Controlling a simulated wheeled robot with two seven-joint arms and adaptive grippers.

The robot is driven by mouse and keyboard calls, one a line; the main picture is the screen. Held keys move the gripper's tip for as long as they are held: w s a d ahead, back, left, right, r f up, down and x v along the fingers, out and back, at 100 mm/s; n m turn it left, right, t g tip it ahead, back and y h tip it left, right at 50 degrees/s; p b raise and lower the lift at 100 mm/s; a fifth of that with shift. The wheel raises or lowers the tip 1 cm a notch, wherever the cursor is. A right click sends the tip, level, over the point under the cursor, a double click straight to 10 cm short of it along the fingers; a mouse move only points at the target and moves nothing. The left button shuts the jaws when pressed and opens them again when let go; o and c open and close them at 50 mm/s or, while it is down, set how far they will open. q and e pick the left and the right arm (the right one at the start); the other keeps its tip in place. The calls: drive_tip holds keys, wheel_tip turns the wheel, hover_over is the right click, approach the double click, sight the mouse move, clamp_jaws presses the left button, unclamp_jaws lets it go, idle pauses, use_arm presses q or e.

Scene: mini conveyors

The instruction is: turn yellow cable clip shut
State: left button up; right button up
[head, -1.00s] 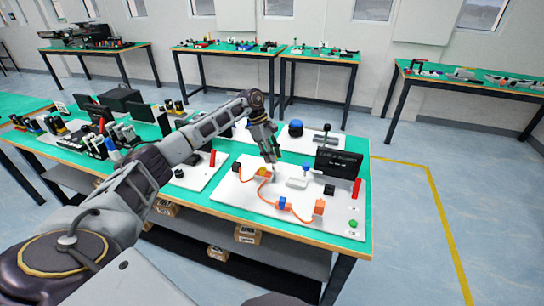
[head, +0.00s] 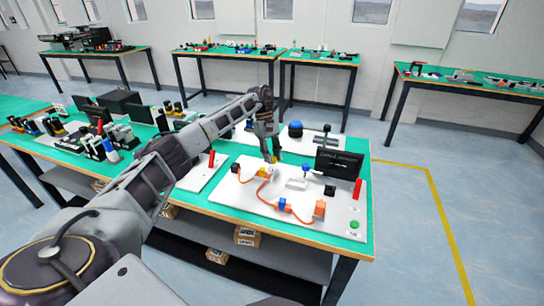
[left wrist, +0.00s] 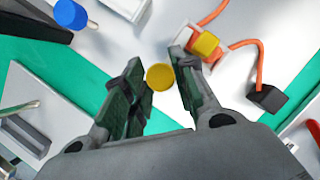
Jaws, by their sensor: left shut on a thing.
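The yellow cable clip (head: 263,173) sits on a white board (head: 238,196) near its back left, on an orange cable (head: 248,181). In the left wrist view its yellow block (left wrist: 205,43) shows just beyond the right finger, with the cable at it. My left gripper (head: 271,159) points down at the clip. In the left wrist view, the fingers (left wrist: 164,88) are closed about a round yellow knob (left wrist: 160,77), seen from its end. Whether the knob joins the block is hidden. My right gripper is not in view.
A blue clip (head: 282,203) and an orange block (head: 319,208) stand along the cable. A blue knob (head: 306,168), a dark display (head: 339,163) and a red cylinder (head: 357,188) are to the right. A black block (head: 235,168) stands close on the left.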

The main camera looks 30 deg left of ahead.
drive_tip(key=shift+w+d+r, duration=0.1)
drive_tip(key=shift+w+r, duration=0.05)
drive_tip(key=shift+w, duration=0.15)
use_arm(q)
drive_tip(key=o, duration=0.9)
drive_tip(key=shift+o, duration=0.6)
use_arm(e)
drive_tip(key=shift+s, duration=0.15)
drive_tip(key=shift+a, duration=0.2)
use_arm(q)
drive_tip(key=v, duration=1.2)
drive_tip(key=shift+w, duration=0.1)
